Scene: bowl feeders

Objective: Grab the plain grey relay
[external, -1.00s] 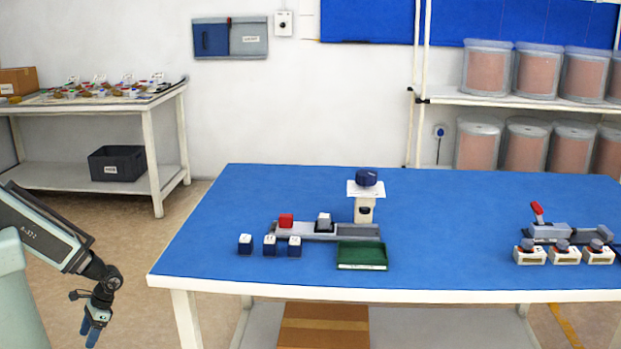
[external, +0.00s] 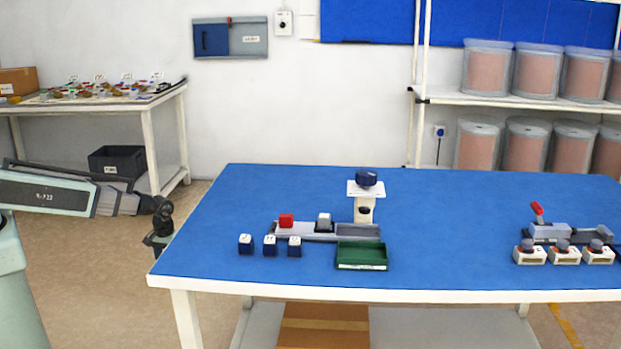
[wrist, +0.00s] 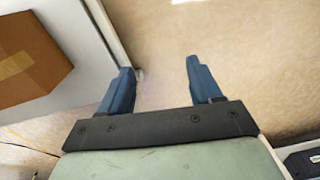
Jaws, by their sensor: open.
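A plain grey block (external: 324,220), which looks like the grey relay, sits on a grey rail fixture (external: 366,231) on the blue table. My gripper (external: 158,241) is low at the table's left edge, well left of the grey block. In the wrist view my gripper (wrist: 158,64) has its two blue fingers apart with nothing between them. The grey block is out of the wrist view.
Three navy-and-white blocks (external: 270,246) stand in front of the fixture. A green tray (external: 361,265) is at their right. A post with a dark knob (external: 366,178) rises behind the fixture. Another fixture (external: 548,234) is at the right. The table's left part is clear.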

